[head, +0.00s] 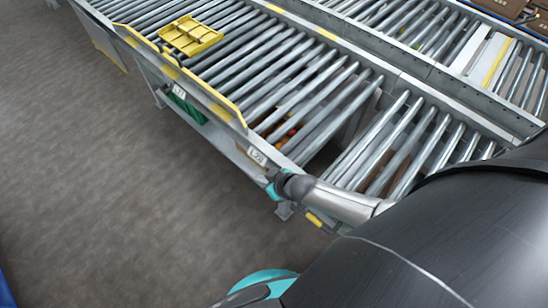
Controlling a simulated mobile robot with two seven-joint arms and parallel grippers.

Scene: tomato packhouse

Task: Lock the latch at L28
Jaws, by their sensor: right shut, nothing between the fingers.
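The white label plate reading L28 (257,156) is on the side rail of the roller conveyor, near its corner. My right gripper (271,186) is at the rail just below and right of that plate, small and partly hidden by its own wrist. It is shut with nothing in it. I cannot make out the latch itself; the gripper and wrist cover the rail beside the label. Whether the gripper touches anything there I cannot tell. My left gripper is not in view.
A yellow tray (190,36) lies on the conveyor rollers (275,80). A yellow guard strip (215,103) runs along the near edge. A label reading L27 (179,92) is further left, above something green (188,106). The grey floor (110,190) at left is clear.

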